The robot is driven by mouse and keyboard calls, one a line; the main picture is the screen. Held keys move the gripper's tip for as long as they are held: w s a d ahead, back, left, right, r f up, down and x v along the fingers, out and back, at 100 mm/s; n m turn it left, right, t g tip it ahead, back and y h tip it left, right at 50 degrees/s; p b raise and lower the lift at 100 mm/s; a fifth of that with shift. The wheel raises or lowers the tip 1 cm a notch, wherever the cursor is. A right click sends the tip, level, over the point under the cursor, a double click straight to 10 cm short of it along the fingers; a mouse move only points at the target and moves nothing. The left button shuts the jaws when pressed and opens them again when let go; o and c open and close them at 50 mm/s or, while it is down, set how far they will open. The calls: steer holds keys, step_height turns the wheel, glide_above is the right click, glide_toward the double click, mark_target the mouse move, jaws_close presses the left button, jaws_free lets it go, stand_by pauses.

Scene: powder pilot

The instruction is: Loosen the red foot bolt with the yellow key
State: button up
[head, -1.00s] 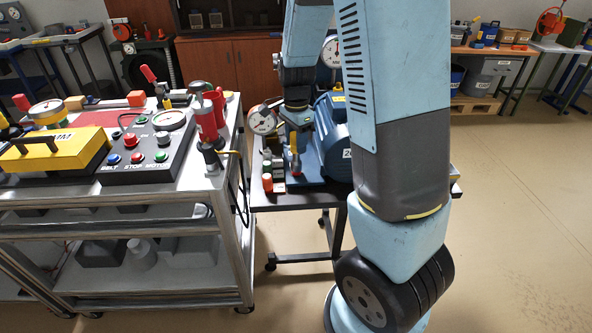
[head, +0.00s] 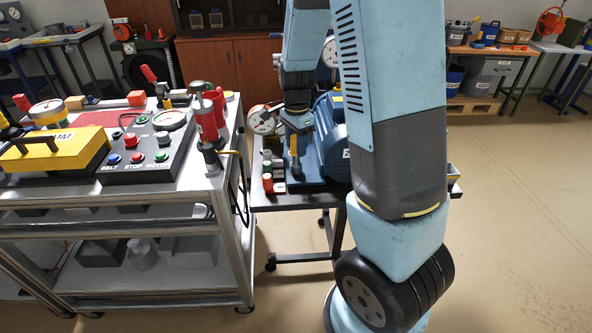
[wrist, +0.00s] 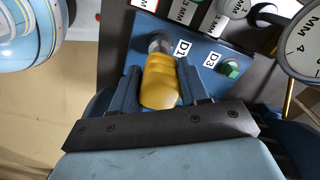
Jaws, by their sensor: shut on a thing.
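My gripper (head: 294,142) is shut on the yellow key (head: 294,161), which is roughly upright at the front of the blue motor base. In the wrist view the yellow key (wrist: 159,82) sits between both fingers, and its grey socket end (wrist: 160,43) reaches down to the blue base by the D1 label (wrist: 183,47). No red foot bolt shows clearly; the spot under the socket is hidden, so I cannot tell whether the key is seated on a bolt. A green bolt (wrist: 230,69) stands beside the D3 label (wrist: 214,59).
The blue motor (head: 333,135) is right of the key, partly behind my arm. A dial gauge (head: 263,121) stands close on the left. A steel cart (head: 228,215) with a control box (head: 150,150) stands left.

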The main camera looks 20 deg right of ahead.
steer(key=shift+f, duration=0.1)
steer(key=o, duration=1.3)
steer(key=shift+o, duration=0.2)
step_height(320, 180, up, 13)
steer(key=s+r+n+t, duration=0.2)
steer(key=s+r+n, duration=0.1)
steer(key=s+n, duration=0.2)
steer(key=s+r+n+t, duration=0.1)
steer(key=s+r+n, duration=0.3)
steer(key=s, duration=0.6)
steer(key=s+r+n+t, duration=0.2)
steer(key=s+r+n, duration=0.2)
steer(key=s+n, duration=0.2)
steer(key=shift+s+a+t, duration=0.3)
steer(key=shift+s+a, duration=0.15)
steer(key=shift+s, duration=0.45)
steer(key=shift+c, duration=0.2)
